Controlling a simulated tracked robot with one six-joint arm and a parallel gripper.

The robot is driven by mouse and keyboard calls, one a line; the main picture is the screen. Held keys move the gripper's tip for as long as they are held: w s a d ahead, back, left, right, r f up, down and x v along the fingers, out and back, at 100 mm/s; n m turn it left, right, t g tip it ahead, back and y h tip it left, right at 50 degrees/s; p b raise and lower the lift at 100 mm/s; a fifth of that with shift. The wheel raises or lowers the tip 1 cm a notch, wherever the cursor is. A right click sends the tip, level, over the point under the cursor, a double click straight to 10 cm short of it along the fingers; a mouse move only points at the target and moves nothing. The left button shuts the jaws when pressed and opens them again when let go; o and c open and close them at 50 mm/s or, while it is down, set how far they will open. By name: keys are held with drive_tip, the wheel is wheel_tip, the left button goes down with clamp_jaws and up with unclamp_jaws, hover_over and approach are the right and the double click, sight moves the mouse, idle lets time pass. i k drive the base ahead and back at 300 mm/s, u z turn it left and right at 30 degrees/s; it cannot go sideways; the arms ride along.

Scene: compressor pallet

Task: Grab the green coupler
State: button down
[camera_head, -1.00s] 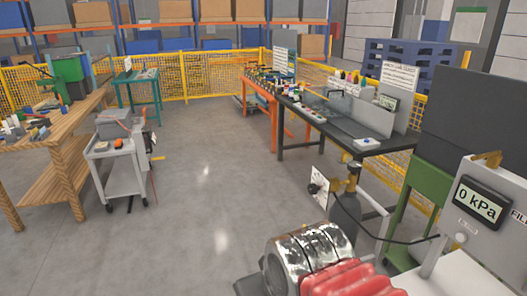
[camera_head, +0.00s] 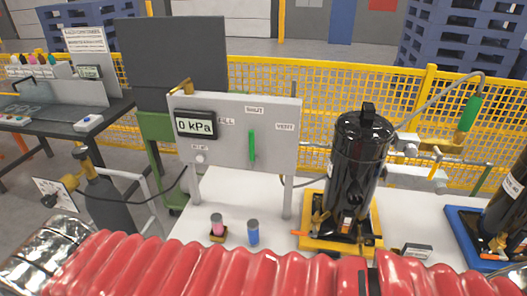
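A green coupler (camera_head: 470,113) hangs at the end of a grey hose at the upper right, tilted, with a brass-coloured fitting (camera_head: 461,138) at its lower end. The hose arches up from near the black compressor (camera_head: 358,165) and comes down to the coupler. The compressor stands upright on a yellow base (camera_head: 317,237) on the white table. A red ribbed sleeve of mine crosses the front of the view. My gripper is not in view.
A grey panel (camera_head: 225,155) with a 0 kPa display (camera_head: 194,126) and a green lever (camera_head: 252,147) stands left of the compressor. Pink (camera_head: 217,222) and blue (camera_head: 253,231) cylinders stand before it. Another black compressor (camera_head: 510,200) on a blue base is at the right edge. Yellow mesh fencing (camera_head: 290,92) runs behind.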

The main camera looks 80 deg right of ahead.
sight(473, 106)
drive_tip(key=z, duration=0.85)
drive_tip(key=k, duration=1.05)
drive_tip(key=z, duration=1.8)
